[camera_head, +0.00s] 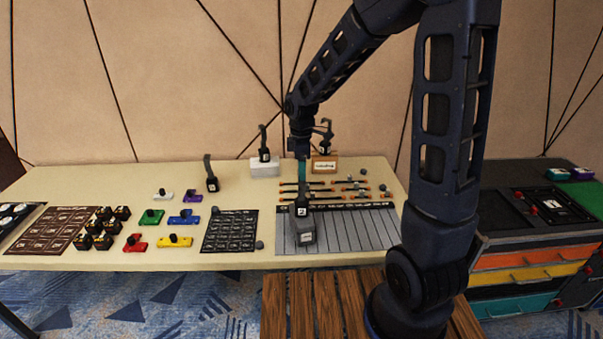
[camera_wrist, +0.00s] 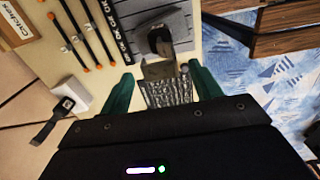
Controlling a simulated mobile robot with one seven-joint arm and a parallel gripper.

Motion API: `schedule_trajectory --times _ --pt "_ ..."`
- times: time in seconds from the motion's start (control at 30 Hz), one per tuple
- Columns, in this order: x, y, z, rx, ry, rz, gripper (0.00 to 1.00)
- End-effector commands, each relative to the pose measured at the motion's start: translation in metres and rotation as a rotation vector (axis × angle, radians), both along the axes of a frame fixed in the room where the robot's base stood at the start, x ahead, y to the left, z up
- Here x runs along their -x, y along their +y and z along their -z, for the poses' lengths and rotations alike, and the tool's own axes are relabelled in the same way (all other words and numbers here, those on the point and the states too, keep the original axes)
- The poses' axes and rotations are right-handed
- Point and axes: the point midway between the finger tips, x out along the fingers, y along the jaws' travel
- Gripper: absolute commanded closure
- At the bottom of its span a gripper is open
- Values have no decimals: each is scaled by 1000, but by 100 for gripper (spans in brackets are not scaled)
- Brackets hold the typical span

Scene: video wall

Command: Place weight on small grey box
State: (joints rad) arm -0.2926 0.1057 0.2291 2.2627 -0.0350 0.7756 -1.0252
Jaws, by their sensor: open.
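The weight (camera_head: 302,206), dark with a white label reading 2, stands upright at the small grey box (camera_head: 303,234) and appears to rest on its top. My gripper (camera_head: 302,174) is directly above the weight with its teal fingers pointing down. In the wrist view my open fingers (camera_wrist: 163,88) are spread to either side, with the weight (camera_wrist: 160,69) between and just beyond them, apart from both. The grey box (camera_wrist: 172,24) lies behind the weight there. Contact between weight and box is partly hidden.
Other dark weights stand on a white box (camera_head: 264,168), on a wooden box (camera_head: 324,165) and on the table (camera_head: 211,182). Coloured blocks (camera_head: 174,241) and black cubes lie left. Orange-tipped rods lie behind the grey box. A drawer cabinet (camera_head: 530,262) stands right.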

Motion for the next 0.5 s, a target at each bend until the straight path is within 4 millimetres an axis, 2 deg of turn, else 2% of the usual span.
schedule_trajectory --times 0.1,0.3,0.5 --pt "-1 0 -25 -2 -5 1 37" --pt "-1 0 -62 -2 -3 1 37" --pt "0 0 -85 -1 -1 1 37"
